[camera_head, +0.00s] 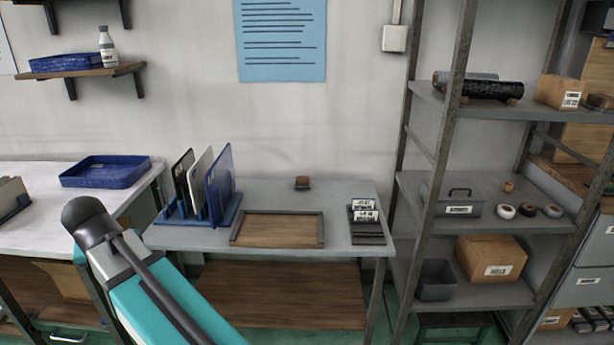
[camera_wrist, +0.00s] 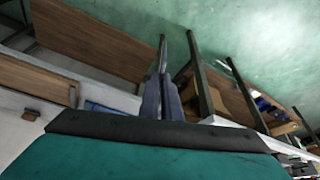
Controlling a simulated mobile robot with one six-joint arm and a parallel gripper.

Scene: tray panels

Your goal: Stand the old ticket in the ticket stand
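A dark rack (camera_head: 368,239) stands at the right end of the grey table in the head view. Two white cards with black print, an upper one (camera_head: 363,203) and a lower one (camera_head: 366,216), show in its back part. A small brown block (camera_head: 302,183) sits near the table's back edge; it also shows in the wrist view (camera_wrist: 30,114). I cannot tell which of these is the ticket stand, or which card is the old ticket. My gripper (camera_wrist: 161,78) shows in the wrist view with its grey fingers close together and nothing visible between them. It is away from the cards.
A framed wooden tray (camera_head: 278,212) lies mid-table. A blue rack (camera_head: 197,217) with upright panels stands left of it. A blue bin (camera_head: 106,171) is on the left bench. A metal shelf unit (camera_head: 436,180) stands close on the right. Bare tabletop surrounds the brown block.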

